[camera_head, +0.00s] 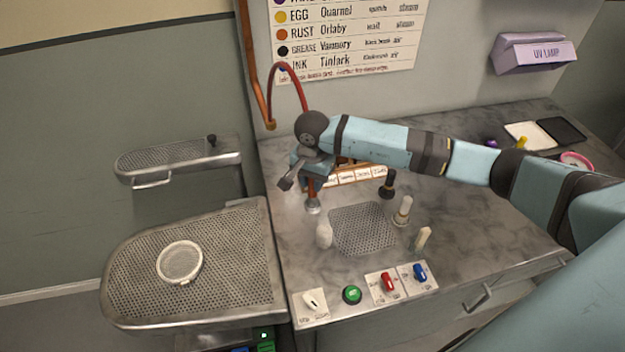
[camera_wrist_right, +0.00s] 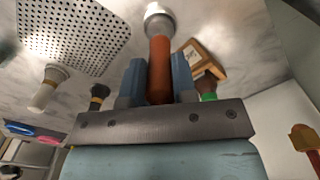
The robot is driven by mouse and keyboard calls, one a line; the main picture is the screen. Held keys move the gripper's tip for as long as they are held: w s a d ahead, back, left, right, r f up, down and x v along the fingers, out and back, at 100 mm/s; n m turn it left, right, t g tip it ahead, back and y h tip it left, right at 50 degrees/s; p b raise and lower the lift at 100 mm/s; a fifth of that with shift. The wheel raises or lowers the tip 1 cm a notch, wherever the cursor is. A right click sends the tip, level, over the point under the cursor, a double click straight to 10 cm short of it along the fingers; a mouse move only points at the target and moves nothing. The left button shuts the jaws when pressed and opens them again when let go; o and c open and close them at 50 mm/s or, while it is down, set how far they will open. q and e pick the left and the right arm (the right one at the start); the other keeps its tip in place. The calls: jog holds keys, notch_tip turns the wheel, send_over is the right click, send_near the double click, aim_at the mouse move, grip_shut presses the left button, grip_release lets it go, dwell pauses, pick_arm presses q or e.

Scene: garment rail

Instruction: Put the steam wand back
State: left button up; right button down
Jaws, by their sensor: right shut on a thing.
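The steam wand (camera_head: 313,203) has a rust-orange handle and a pale metal head, and it hangs head down above the marble counter. My right gripper (camera_head: 312,178) is shut on it; a dark red hose (camera_head: 304,92) arcs up behind the gripper to a copper pipe. In the right wrist view, the wand's orange handle (camera_wrist_right: 160,72) is between the two blue fingers of my right gripper (camera_wrist_right: 158,82), with the metal head beyond. I cannot make out the wand's resting place. My left gripper is not in view.
Switches (camera_head: 388,283) line the front edge. A pressing board (camera_head: 120,290) with a round mesh disc (camera_head: 180,262) stands left. A labelled rack (camera_head: 350,176) is behind.

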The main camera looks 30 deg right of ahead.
jog(key=shift+f, duration=0.1)
jog(key=shift+f+b, duration=0.15)
jog(key=shift+b, duration=0.35)
jog(key=c, duration=0.5)
grip_release()
dwell(0.4)
jog(key=shift+r+p, duration=1.5)
jog(key=shift+r, duration=2.25)
